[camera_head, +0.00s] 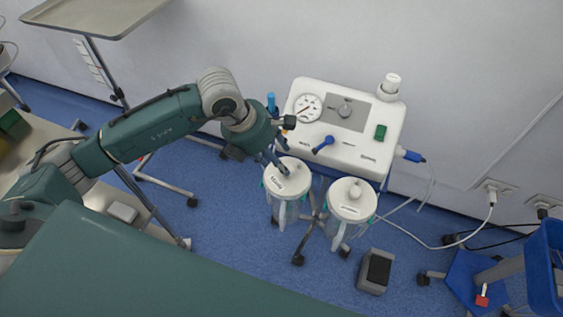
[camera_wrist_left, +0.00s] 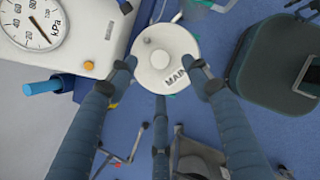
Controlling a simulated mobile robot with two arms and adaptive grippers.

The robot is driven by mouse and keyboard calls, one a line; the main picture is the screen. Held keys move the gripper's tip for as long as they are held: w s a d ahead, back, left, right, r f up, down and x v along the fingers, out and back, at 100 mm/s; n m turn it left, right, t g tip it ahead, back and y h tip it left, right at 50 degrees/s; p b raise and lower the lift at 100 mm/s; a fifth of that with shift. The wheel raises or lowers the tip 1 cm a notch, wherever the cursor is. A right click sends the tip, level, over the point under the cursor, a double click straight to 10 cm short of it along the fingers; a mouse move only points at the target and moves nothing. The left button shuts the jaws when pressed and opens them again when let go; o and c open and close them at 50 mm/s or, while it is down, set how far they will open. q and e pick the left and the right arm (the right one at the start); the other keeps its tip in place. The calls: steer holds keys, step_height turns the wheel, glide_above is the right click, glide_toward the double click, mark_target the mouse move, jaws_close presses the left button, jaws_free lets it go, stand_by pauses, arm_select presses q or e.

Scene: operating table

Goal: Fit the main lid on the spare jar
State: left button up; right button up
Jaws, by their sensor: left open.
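The main lid (camera_head: 293,181) is a round white lid with a small knob and dark lettering. It sits on top of the left clear jar (camera_head: 284,213). My right gripper is not in view.
A white suction unit (camera_head: 345,128) with a gauge and blue knob stands right behind the jars. A grey pedal (camera_head: 375,270) lies on the blue floor at right. A green-covered table (camera_head: 150,275) fills the lower left. Tubes and cables run to wall sockets.

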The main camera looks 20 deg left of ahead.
arm_select(q)
steer(key=shift+v, duration=1.05)
steer(key=shift+r, duration=0.1)
